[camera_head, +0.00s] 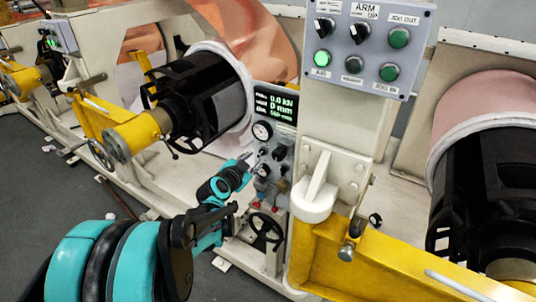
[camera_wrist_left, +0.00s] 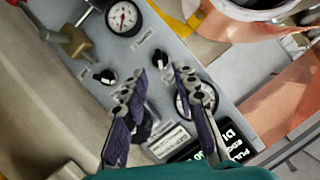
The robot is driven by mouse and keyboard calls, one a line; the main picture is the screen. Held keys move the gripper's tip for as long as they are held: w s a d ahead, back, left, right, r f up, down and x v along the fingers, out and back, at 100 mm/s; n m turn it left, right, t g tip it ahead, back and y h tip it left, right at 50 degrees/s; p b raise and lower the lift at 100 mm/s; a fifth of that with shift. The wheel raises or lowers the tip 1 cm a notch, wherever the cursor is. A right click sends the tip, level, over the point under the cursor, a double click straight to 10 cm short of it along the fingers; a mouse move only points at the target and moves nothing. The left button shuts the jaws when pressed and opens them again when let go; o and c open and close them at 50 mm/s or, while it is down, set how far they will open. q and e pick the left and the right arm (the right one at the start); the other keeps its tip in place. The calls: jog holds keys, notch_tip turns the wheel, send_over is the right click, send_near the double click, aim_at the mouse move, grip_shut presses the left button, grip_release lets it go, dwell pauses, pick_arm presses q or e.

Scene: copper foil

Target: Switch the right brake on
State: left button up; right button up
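A grey control panel (camera_head: 285,133) in the head view carries a lit display (camera_head: 276,106), a round gauge (camera_head: 262,131) and small black knobs (camera_head: 279,153). My left gripper (camera_head: 247,160) is just in front of its left side. In the left wrist view my left gripper (camera_wrist_left: 161,72) is open, with bare panel visible between its two fingers. Black rotary knobs stand left of the fingers (camera_wrist_left: 105,76) and just beyond and between them (camera_wrist_left: 160,59). Another dark knob is partly hidden behind the left finger. The small labels are unreadable, so I cannot tell which knob is the right brake. My right gripper is out of view.
A grey switch box (camera_head: 366,45) with black selectors and green buttons stands above right. Red-handled valves (camera_head: 252,205) and a black handwheel (camera_head: 266,231) sit below the panel. A yellow beam (camera_head: 385,265) is at right. A copper roll (camera_head: 250,40) is behind.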

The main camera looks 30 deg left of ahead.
aim_at(259, 155)
pick_arm(q)
jog(key=b+x, duration=0.1)
jog(key=x, duration=0.3)
jog(key=shift+w+f, duration=0.3)
jog(key=shift+w+a+f, duration=0.1)
jog(key=shift+w+a, duration=0.05)
jog(key=shift+w, duration=0.45)
grip_shut()
